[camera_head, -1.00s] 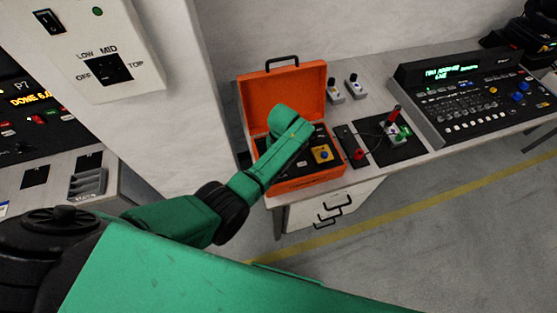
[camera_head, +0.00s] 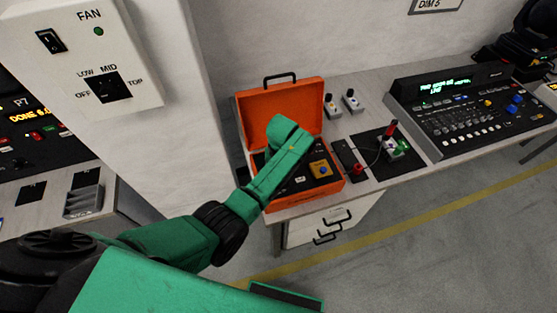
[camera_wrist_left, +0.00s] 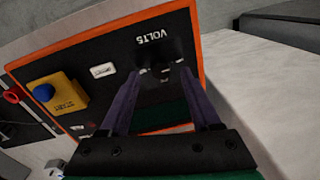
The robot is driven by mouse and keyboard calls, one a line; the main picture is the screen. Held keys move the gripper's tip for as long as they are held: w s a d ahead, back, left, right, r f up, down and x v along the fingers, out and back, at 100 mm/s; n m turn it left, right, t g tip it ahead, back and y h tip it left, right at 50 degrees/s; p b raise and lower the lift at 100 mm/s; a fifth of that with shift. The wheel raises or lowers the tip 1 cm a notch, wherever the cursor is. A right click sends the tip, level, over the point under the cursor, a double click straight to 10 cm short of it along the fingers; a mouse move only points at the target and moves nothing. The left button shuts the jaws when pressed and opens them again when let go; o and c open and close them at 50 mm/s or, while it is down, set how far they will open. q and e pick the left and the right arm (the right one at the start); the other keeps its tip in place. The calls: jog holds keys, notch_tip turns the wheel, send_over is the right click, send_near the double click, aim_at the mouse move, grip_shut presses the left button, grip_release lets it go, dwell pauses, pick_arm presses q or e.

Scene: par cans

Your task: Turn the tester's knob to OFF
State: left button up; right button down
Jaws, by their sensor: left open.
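The tester is an open orange case (camera_head: 245,118) on the bench, with its lid up and a black panel inside. In the left wrist view its black panel (camera_wrist_left: 115,55) has an orange rim and the word VOLTS beside a dark knob (camera_wrist_left: 158,52). My left gripper (camera_wrist_left: 160,76) is open, its two dark purple fingers on either side of the knob's near side. I cannot tell whether they touch it. Which way the knob points is too dark to read. In the head view my green left arm covers the knob and the fingers. My right gripper is not in view.
A yellow block with a blue START button (camera_wrist_left: 58,93) sits on the tester panel. Right of the case are a black plate with a red-handled lever (camera_head: 391,130) and a lighting console (camera_head: 470,110). A white column with a FAN switch box (camera_head: 85,60) stands left.

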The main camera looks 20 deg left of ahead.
pick_arm(q)
notch_tip(320, 180, up, 13)
jog(key=shift+d, duration=0.3)
jog(key=shift+w+f, duration=0.1)
jog(key=shift+f, duration=0.05)
